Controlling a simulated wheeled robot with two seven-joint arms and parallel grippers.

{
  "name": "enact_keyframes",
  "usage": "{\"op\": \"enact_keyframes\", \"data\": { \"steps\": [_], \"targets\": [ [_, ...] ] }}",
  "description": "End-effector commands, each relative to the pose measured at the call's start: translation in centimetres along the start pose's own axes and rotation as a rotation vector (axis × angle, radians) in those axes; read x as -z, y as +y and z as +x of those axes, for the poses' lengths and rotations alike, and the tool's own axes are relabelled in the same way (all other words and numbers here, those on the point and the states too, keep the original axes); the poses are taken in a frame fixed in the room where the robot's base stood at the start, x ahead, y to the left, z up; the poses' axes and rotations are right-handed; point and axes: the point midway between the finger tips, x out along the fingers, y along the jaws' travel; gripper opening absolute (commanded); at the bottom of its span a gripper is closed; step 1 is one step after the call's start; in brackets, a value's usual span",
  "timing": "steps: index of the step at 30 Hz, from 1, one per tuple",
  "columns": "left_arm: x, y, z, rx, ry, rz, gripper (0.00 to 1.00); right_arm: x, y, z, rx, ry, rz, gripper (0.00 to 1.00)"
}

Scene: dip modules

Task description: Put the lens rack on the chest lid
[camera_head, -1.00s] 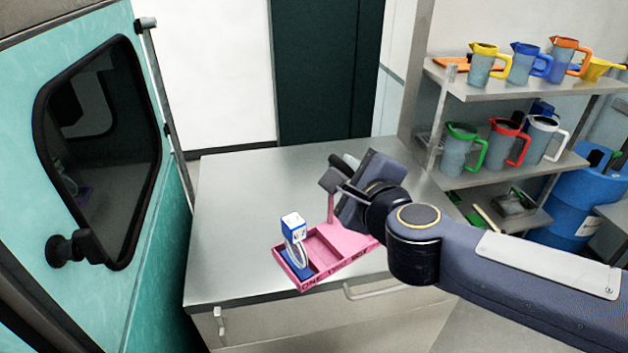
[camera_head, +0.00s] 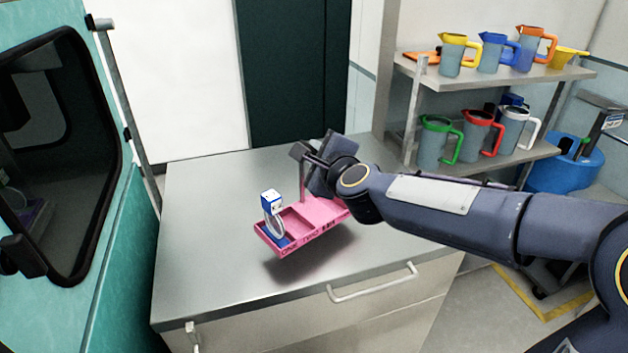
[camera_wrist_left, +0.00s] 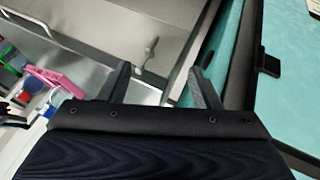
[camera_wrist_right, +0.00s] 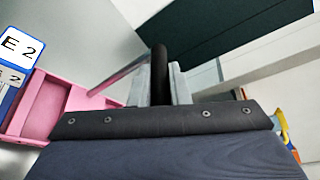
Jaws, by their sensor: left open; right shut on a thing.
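The lens rack is a pink tray (camera_head: 318,215) with compartments and an upright post, carrying a white-and-blue block with a pale loop at its left end. My right gripper (camera_head: 308,158) is shut on the top of the post. In the right wrist view the rack (camera_wrist_right: 40,105) shows at the left. My left gripper (camera_wrist_left: 162,85) is open and empty, seen only in its own wrist view, away from the rack.
A shelf (camera_head: 500,80) with several coloured jugs stands at the right, behind my right arm. A teal panel with a dark window (camera_head: 60,120) is at the left. A drawer handle (camera_head: 372,285) juts from the chest front. The lid's left and back are clear.

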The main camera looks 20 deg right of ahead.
Motion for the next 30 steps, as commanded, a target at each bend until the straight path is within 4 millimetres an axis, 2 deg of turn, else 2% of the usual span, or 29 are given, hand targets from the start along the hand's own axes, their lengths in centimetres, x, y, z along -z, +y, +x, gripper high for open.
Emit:
{"op": "enact_keyframes", "data": {
  "steps": [1,11,16,28,29,30],
  "targets": [
    [-0.3,-0.3,0.7,0.000,0.000,0.000,0.57,0.6,0.6,0.7,0.003,0.001,-0.001,0.00],
    [-0.9,-0.9,1.9,0.000,0.000,0.000,0.57,2.0,1.8,2.9,0.003,0.000,0.000,0.00],
    [-1.4,-1.3,2.8,0.000,0.000,0.000,0.57,3.1,3.6,3.2,0.002,0.000,-0.001,0.00],
    [-1.5,-1.3,2.9,0.000,0.000,0.000,0.57,3.2,3.9,3.3,0.004,-0.002,0.000,0.00],
    [-1.4,-1.3,2.9,0.000,0.000,0.000,0.57,3.3,4.0,3.3,0.001,0.000,0.000,0.19],
    [-1.4,-1.3,2.9,0.000,0.000,0.000,0.57,3.2,4.0,3.3,0.001,0.000,0.000,0.24]
  ]
}}
